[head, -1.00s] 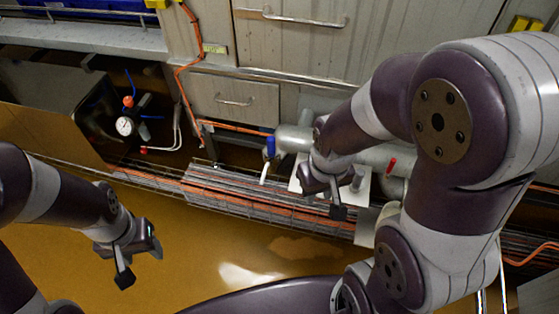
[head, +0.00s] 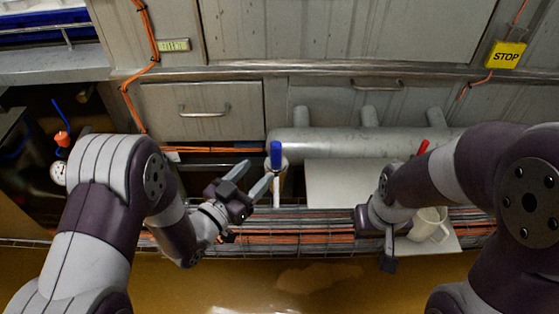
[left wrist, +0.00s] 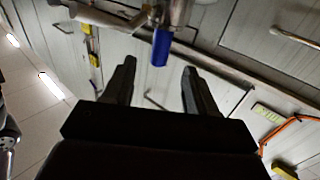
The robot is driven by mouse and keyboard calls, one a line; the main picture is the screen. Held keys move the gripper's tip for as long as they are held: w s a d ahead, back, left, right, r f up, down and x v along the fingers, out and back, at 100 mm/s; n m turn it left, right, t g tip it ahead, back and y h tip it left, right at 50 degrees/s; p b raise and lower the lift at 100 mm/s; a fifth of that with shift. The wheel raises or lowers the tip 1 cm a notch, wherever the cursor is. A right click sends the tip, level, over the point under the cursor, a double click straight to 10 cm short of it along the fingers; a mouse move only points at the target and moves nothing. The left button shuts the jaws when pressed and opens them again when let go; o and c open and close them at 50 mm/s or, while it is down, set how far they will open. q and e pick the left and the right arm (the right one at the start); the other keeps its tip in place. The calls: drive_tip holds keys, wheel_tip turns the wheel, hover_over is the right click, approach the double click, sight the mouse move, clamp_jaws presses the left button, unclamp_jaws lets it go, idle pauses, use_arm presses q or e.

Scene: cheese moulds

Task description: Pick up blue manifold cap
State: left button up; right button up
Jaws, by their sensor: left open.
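The blue manifold cap (head: 276,155) stands upright at the left end of the grey pipe manifold (head: 340,142). In the left wrist view the blue cap (left wrist: 161,47) hangs at top centre, just beyond the fingertips and lined up with the gap between them. My left gripper (head: 261,170) is open and empty, its fingers pointing toward the cap from the left; I see no contact. Both fingers of the left gripper (left wrist: 159,68) show in the wrist view. My right gripper (head: 389,250) is at the right, near a white mug; its opening is not clear.
The white mug (head: 430,225) stands on a pale plate beside my right gripper. A red cap (head: 423,147) is on the right of the manifold. A pale panel (head: 345,185) lies below the pipe. A wire cable tray (head: 300,225) runs along the front. Drawers (head: 200,112) stand behind.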

sight(272, 155)
use_arm(q)
drive_tip(key=b+x, duration=0.2)
drive_tip(key=x, duration=0.6)
drive_tip(key=shift+w+d, duration=0.2)
drive_tip(key=shift+w, duration=0.1)
drive_tip(key=shift+r, duration=0.15)
clamp_jaws()
